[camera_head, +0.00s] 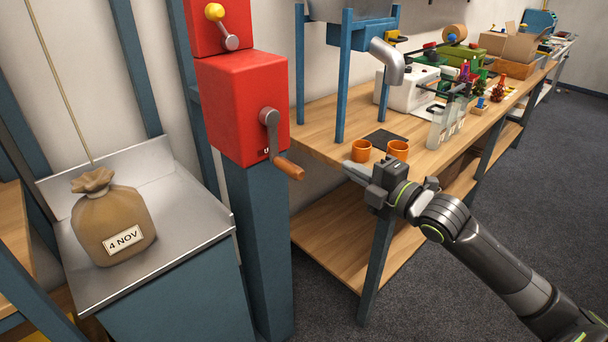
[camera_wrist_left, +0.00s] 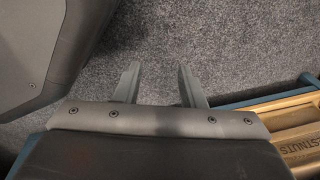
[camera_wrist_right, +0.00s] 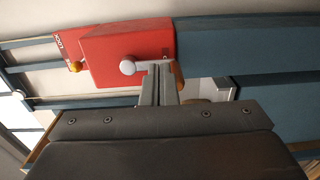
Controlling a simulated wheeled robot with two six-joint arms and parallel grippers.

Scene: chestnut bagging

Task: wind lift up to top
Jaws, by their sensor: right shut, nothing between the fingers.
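A red winch box (camera_head: 243,110) is fixed to a blue post, with a grey crank and an orange-brown handle (camera_head: 288,167) hanging low to the right. My right gripper (camera_head: 352,172) is shut and empty, to the right of the handle and apart from it in the head view. In the right wrist view its fingers (camera_wrist_right: 160,85) are together in front of the red box (camera_wrist_right: 125,50) and grey crank hub (camera_wrist_right: 127,67). My left gripper (camera_wrist_left: 162,85) is open and empty above the carpet; it is outside the head view.
A tied sack (camera_head: 112,225) labelled "4 NOV" sits on a metal-topped blue stand (camera_head: 190,240), below a thin cord. A smaller yellow-knobbed lever (camera_head: 222,25) is above the crank. A wooden bench (camera_head: 325,145) with orange cups (camera_head: 398,149) stands behind my right gripper.

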